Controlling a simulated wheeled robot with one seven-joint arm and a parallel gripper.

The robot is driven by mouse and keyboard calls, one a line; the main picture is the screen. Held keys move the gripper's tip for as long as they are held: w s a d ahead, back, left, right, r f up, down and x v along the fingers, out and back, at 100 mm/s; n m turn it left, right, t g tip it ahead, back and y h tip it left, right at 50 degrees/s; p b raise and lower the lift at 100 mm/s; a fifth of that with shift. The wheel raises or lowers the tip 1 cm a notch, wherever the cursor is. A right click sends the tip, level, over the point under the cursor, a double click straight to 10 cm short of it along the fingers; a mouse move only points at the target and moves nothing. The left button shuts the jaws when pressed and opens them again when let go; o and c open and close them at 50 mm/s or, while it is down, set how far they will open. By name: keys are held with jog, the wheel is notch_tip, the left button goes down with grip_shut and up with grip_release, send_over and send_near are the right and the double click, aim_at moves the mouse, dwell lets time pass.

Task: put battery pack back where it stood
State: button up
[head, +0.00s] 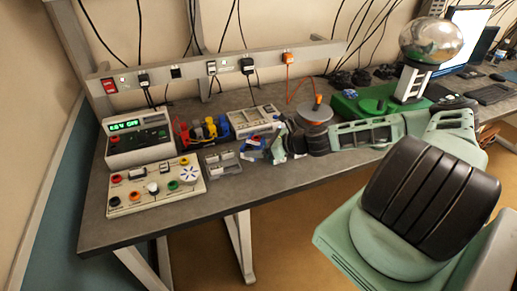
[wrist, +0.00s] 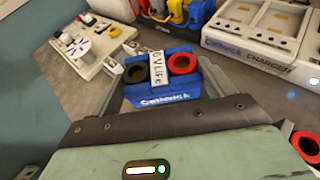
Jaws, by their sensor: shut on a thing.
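The battery pack (wrist: 160,91) is blue, with a black ring, a red ring and a white label on top. In the wrist view it sits between the two grey fingers of my gripper (wrist: 158,72), which is shut on it. In the head view the pack (head: 252,142) is small and partly covered by my gripper (head: 258,146), just in front of the white charger (head: 268,113). The charger also shows at the upper right of the wrist view (wrist: 258,40), with empty-looking bays. I cannot tell whether the pack touches the bench.
A power supply (head: 138,136) and a white control box with knobs (head: 155,187) stand at the left. A small grey tray (head: 222,162) lies left of my gripper. A red-ringed thing (wrist: 306,146) shows at the wrist view's right edge.

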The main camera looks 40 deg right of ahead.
notch_tip(320, 180, down, 2)
jog(key=shift+f, duration=0.1)
jog(key=shift+f, duration=0.4)
jog(key=o, duration=1.2)
jog(key=shift+o, duration=0.2)
jog(key=shift+r, duration=0.1)
